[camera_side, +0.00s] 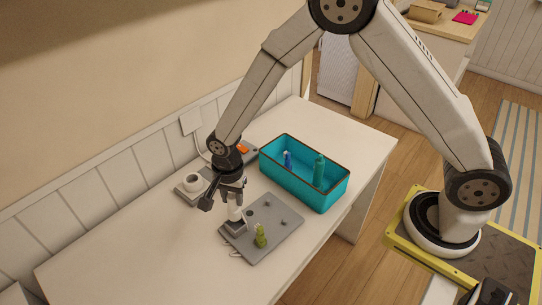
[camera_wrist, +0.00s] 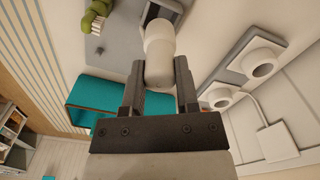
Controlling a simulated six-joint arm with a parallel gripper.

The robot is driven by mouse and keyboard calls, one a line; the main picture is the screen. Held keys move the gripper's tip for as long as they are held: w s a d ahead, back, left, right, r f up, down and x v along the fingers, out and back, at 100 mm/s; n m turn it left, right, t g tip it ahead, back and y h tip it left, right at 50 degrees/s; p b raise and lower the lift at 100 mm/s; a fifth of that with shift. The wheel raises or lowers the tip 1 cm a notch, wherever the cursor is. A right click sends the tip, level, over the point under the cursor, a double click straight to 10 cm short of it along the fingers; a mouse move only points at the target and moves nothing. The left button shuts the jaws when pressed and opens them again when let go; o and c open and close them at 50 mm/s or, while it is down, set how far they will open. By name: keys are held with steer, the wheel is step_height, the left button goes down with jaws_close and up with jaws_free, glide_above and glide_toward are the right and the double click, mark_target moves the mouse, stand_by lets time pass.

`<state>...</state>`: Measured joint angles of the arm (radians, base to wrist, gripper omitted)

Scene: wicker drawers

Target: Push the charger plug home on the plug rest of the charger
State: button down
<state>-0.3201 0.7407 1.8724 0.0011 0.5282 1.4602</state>
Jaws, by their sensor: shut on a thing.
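My gripper (camera_side: 233,196) points down over the grey board (camera_side: 277,215) on the table. It is shut on a white rounded piece, taken as the charger plug (camera_side: 235,212). In the wrist view the plug (camera_wrist: 160,48) sits between the two dark fingers (camera_wrist: 160,72). Below it, a small block (camera_side: 234,226) stands at the board's left side; I cannot tell whether the plug touches it. Grey plates with white round sockets lie by the wall: one socket (camera_side: 193,182) shows left of my gripper, and two (camera_wrist: 262,62) (camera_wrist: 222,97) show in the wrist view. I cannot tell which part is the plug rest.
A teal bin (camera_side: 325,195) with a blue and a green item stands right of my gripper. A green figure (camera_side: 261,236) stands on the board's front part, among small pegs. A white cable runs to a wall adapter (camera_side: 191,121). The table's left front is clear.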

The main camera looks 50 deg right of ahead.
mark_target(234, 210)
steer(key=shift+f, duration=0.65)
steer(key=shift+f, duration=2.15)
stand_by(1.6)
steer(key=shift+c, duration=1.4)
jaws_free()
steer(key=shift+r, duration=0.1)
steer(key=shift+r, duration=3.8)
